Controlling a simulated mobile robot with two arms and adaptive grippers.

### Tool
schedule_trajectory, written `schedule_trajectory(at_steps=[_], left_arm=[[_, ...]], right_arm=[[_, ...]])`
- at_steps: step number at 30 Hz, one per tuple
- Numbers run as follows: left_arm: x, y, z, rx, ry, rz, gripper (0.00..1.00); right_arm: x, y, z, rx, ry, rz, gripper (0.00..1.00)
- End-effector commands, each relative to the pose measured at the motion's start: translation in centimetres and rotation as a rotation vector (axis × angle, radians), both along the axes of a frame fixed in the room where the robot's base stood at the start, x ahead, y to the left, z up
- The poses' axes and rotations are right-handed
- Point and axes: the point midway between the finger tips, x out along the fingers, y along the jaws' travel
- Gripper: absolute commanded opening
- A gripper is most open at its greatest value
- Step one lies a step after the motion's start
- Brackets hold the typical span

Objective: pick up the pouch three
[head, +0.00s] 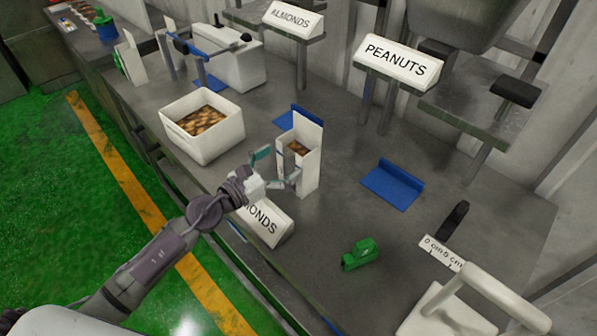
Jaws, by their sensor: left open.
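A white open pouch (308,167) stands upright on the grey table, with brown contents showing inside and a taller back panel. It may be pouch three, but no number is readable on it. My left gripper (277,169) is open at the pouch's left side, with its teal-tipped fingers apart. One finger is near the pouch's front lower edge and the other near its left side. I cannot tell whether they touch it. My right gripper is not in view.
A white bin of brown nuts (232,139) stands left of the pouch. An ALMONDS sign (266,222) sits just below the gripper. A blue bracket (392,186), a green tape dispenser (359,254) and a PEANUTS sign (398,62) are to the right. Bare table lies between them.

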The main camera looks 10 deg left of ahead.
Motion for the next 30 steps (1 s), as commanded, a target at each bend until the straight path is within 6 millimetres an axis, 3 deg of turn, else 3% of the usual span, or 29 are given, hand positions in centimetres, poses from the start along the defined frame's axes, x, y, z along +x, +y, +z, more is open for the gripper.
schedule_trajectory(at_steps=[12,21,30], left_arm=[[4.1,-2.7,-0.1,-0.001,0.000,0.000,1.00],[4.5,-3.1,-0.2,0.001,0.001,-0.001,1.00],[4.5,-3.0,-0.2,0.001,0.001,-0.001,0.52]], right_arm=[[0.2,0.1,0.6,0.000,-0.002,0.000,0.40],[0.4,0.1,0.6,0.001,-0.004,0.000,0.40],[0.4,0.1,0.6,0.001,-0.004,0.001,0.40]])
